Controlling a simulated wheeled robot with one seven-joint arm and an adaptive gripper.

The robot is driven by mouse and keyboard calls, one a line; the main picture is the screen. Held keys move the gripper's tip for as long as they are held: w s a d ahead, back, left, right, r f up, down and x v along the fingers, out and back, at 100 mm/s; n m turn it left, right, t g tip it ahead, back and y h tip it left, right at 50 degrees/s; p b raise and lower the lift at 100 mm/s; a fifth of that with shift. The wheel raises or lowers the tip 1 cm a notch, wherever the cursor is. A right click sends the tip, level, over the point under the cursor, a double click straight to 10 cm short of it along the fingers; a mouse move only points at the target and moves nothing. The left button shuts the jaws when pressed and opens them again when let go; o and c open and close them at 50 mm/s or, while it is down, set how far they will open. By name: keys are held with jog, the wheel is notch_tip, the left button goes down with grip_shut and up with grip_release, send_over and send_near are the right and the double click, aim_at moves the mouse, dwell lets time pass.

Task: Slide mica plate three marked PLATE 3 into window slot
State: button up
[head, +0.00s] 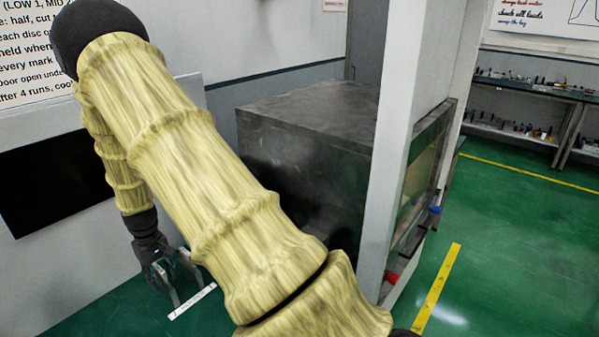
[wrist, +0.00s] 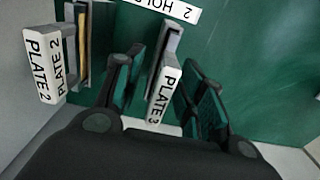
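The plate marked PLATE 3 (wrist: 164,93) has a white labelled edge and stands on edge in the wrist view, between the two fingers of my gripper (wrist: 166,92). The fingers are spread, with green floor showing between them and the plate. In the head view my gripper (head: 174,280) hangs at the lower left, pointing down, fingers apart; the plate cannot be made out there. I cannot identify the window slot in either view.
A plate marked PLATE 2 (wrist: 42,65) stands left of PLATE 3. A white label strip (wrist: 165,8) lies beyond them. In the head view, a large dark box (head: 310,150) and a pale upright post (head: 398,150) stand right of my arm. Green floor (head: 515,250) is open at right.

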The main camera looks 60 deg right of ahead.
grip_shut()
jog(key=shift+r, duration=0.2)
jog(key=shift+r+p, duration=0.55)
jog(key=shift+r, duration=0.1)
jog(key=shift+r, duration=0.25)
jog(key=shift+r+p, duration=1.35)
jog(key=shift+r, duration=0.5)
jog(key=shift+r, duration=0.1)
